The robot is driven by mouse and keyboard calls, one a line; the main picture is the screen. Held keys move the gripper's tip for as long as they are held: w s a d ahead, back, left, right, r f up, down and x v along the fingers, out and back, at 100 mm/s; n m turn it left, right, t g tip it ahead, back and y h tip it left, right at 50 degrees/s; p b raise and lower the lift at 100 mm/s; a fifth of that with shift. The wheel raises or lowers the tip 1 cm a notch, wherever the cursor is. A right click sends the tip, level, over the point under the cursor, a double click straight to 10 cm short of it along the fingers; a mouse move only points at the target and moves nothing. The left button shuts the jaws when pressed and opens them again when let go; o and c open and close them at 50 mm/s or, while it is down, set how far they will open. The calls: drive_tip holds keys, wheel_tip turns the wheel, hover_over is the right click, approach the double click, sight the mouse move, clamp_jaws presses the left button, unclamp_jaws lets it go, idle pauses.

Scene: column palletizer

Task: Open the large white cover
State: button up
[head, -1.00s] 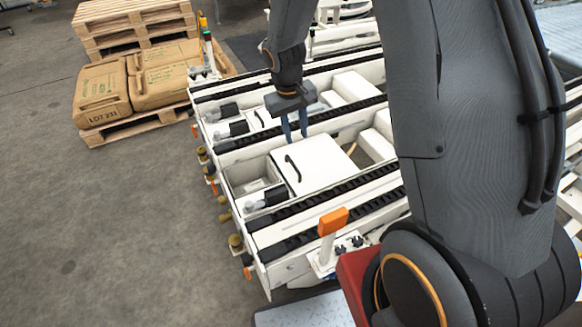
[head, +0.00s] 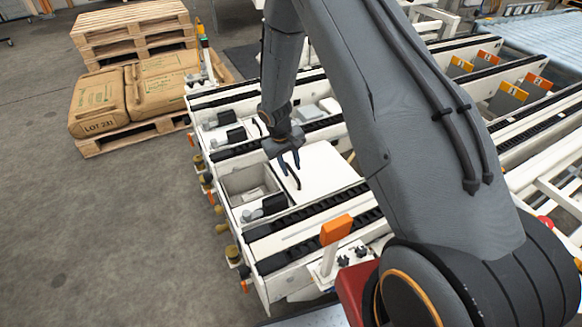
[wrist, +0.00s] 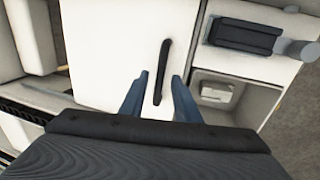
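The large white cover (head: 318,180) lies flat and closed in the conveyor frame in the head view. It also shows in the wrist view (wrist: 118,50). A black bar handle (head: 291,172) runs along its left part; in the wrist view the handle (wrist: 163,70) stands between my fingertips. My gripper (head: 289,163) is just above the handle, with its blue fingers open. In the wrist view my gripper (wrist: 160,82) has one finger on each side of the handle, with gaps. Contact depth cannot be told.
Black roller rails (head: 310,215) run along the cover's near side. An orange-topped post (head: 336,229) stands in front. Pallets with sacks (head: 105,103) are at the back left.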

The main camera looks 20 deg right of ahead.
drive_tip(key=shift+f, duration=0.25)
clamp_jaws()
drive_tip(key=shift+d, duration=0.2)
